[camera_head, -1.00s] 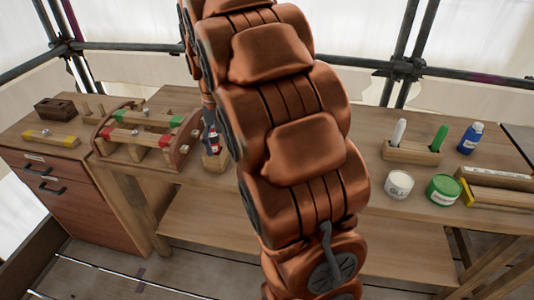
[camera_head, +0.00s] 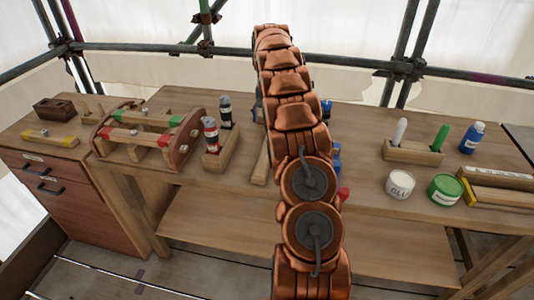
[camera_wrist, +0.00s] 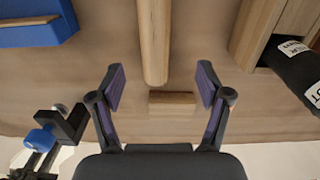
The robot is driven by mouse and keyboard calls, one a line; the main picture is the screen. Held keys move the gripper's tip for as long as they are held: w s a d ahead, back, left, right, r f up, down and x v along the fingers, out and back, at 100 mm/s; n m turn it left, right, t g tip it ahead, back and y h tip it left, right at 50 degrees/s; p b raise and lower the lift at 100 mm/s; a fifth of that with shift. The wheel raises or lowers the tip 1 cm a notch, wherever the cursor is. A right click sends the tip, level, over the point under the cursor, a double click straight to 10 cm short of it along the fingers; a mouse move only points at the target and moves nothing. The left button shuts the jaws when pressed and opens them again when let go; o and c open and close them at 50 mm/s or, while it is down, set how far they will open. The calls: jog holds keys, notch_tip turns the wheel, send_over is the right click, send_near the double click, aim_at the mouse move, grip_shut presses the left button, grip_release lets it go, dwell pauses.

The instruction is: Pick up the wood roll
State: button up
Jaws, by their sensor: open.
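The wood roll (camera_wrist: 154,40) is a long, pale, rounded wooden bar lying on the bench top. In the wrist view it runs down from the top edge and ends between my fingers. In the head view a pale wooden strip (camera_head: 261,165), apparently the same bar, shows just left of my arm, which partly hides it. My gripper (camera_wrist: 161,82) is open over the bench, one finger on each side of the roll's near end, holding nothing. I cannot tell the height gap. My gripper is hidden in the head view.
A small wooden block (camera_wrist: 172,102) lies near the roll's end. A holder (camera_head: 222,158) with red and black bottles stands left. A blue object (camera_wrist: 35,28) and a blue-and-black tool (camera_wrist: 50,132) lie left in the wrist view. Cans, including a green one (camera_head: 445,189), stand right.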

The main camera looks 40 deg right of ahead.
jog(key=d+f, duration=0.1)
jog(key=d, duration=0.1)
jog(key=shift+d+f, duration=0.3)
jog(key=shift+f, duration=0.1)
jog(key=shift+w+a+f+p, duration=0.1)
jog(key=shift+f+p, duration=0.6)
jog(key=shift+f, duration=1.25)
jog(key=shift+w+a+f+p, duration=0.1)
jog(key=shift+f+p, duration=0.6)
jog(key=shift+f, duration=1.25)
jog(key=c, duration=1.4)
